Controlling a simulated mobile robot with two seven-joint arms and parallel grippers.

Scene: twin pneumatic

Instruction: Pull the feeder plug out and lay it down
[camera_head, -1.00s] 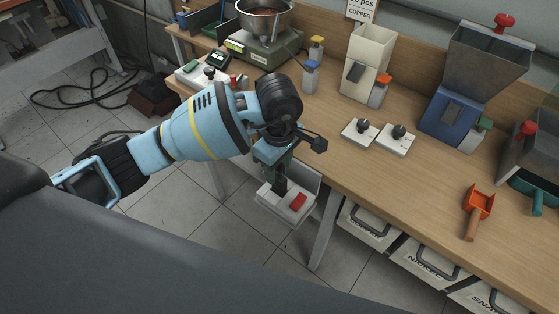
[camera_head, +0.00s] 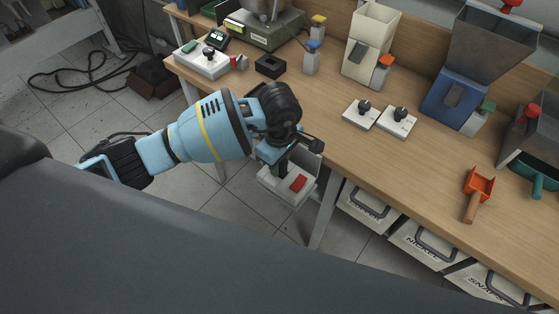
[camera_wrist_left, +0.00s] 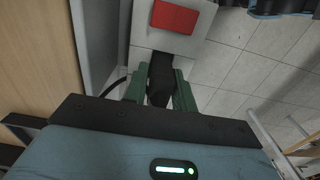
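The feeder plug is a black plug (camera_wrist_left: 160,76) at a pale socket box (camera_head: 272,185) with a red rocker switch (camera_head: 298,184), beside the bench's front edge. The switch also shows in the left wrist view (camera_wrist_left: 175,16). My left gripper (camera_head: 284,163) is down at the box, with one green finger on each side of the plug. The plug nearly fills the gap in the left wrist view; whether the fingers press on it cannot be told. The plug's tip at the socket is not clear. My right gripper is not in view.
A bench leg (camera_head: 326,212) and drawers (camera_head: 370,207) are close by. The bench's middle front is clear.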

